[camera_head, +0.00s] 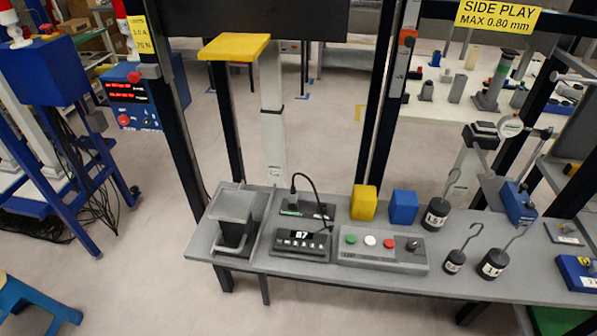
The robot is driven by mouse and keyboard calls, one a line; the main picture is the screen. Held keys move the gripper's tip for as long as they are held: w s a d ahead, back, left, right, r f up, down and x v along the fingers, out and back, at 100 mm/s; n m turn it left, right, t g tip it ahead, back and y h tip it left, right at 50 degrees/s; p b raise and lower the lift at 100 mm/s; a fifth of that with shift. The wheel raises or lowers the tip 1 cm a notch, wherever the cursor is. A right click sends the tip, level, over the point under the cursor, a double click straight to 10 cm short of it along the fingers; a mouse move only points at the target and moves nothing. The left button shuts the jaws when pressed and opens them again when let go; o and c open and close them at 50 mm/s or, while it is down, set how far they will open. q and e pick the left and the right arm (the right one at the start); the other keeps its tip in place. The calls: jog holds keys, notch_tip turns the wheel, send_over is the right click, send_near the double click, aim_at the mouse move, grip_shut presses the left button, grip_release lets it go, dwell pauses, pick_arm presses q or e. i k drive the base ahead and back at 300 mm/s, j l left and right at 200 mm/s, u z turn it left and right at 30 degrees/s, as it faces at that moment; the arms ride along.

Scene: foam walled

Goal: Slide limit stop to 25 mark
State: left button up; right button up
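An orange-red slider (407,38), which looks like the limit stop, sits on a pale vertical scale strip (400,75). The strip is fixed to a dark upright post at the top, right of centre. The slider is on the upper part of the visible strip, and a grey piece continues above it. The marks and numbers on the strip are too small to read, so I cannot tell which mark the slider is at. Neither of my grippers is in view, and nothing is seen touching the slider.
A grey bench (395,282) runs below the post. It carries a button box (383,250), a display unit (301,242), a yellow block (363,202), a blue block (402,207) and several hooked weights. A yellow plate (234,47) juts out left of the post. Floor at left is partly clear.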

aim_at(408, 36)
jog(key=k+j+z, duration=0.5)
jog(key=j, duration=0.2)
jog(key=k+j+z, duration=0.45)
jog(key=k+j, duration=0.1)
jog(key=k, duration=0.05)
